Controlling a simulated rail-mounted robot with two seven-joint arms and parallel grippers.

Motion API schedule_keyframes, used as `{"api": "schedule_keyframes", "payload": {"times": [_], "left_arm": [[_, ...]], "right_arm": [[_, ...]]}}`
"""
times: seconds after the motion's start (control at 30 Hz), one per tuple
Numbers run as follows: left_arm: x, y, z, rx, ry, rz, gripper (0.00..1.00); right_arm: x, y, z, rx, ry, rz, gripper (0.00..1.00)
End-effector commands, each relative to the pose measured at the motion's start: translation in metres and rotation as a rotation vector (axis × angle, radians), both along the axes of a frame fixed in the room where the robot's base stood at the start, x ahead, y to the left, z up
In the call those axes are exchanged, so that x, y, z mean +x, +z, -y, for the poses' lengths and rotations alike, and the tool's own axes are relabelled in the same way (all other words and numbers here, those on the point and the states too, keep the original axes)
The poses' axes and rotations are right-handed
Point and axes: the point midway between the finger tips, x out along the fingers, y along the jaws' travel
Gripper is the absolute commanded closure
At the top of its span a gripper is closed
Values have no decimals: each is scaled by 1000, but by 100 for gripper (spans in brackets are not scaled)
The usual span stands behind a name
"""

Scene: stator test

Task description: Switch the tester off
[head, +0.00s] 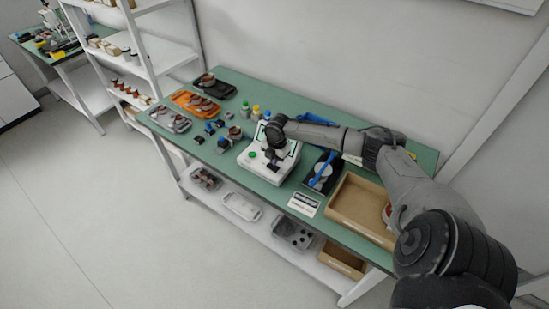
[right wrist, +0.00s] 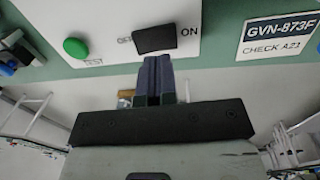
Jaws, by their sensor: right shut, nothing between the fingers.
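The tester (head: 262,166) is a white box on the green bench in the head view, with a green button at its front left. In the right wrist view, its white panel (right wrist: 95,20) carries the green TEST button (right wrist: 75,48) and a black rocker switch (right wrist: 155,38). ON is printed right of the switch; a partly hidden label is on its left. I cannot tell which side is pressed. My right gripper (right wrist: 155,62) is shut and empty, its fingertips right by the switch's near edge; contact is unclear. My left gripper is not in view.
Right of the tester lie a dark tray (head: 318,183) with a blue-handled tool and a brown box (head: 345,208). A label plate (head: 303,203) is at the bench's front edge. Bottles (head: 256,112), small parts and an orange tray (head: 183,99) stand to the left.

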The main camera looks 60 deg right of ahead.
Motion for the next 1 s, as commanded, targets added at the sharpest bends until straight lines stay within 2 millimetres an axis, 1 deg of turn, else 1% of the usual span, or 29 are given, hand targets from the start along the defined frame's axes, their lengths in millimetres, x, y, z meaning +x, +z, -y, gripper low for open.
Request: {"api": "schedule_keyframes", "payload": {"times": [0.03, 0.07, 0.1, 0.3, 0.5, 0.7, 1.0], "left_arm": [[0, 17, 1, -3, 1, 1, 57], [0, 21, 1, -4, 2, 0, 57], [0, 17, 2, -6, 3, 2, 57], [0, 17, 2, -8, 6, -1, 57], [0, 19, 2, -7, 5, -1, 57], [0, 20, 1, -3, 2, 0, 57], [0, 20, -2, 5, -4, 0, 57]], "right_arm": [[-1, 15, 0, 0, 0, -1, 100], [-1, 18, 0, 0, 0, -1, 100], [-2, 22, 0, -3, 2, 1, 100], [-7, 62, -1, -3, 3, 0, 100], [-10, 90, -2, -1, 2, 1, 100], [-12, 104, -2, 0, 1, -1, 100], [-13, 108, -2, 0, 0, -1, 100]]}}
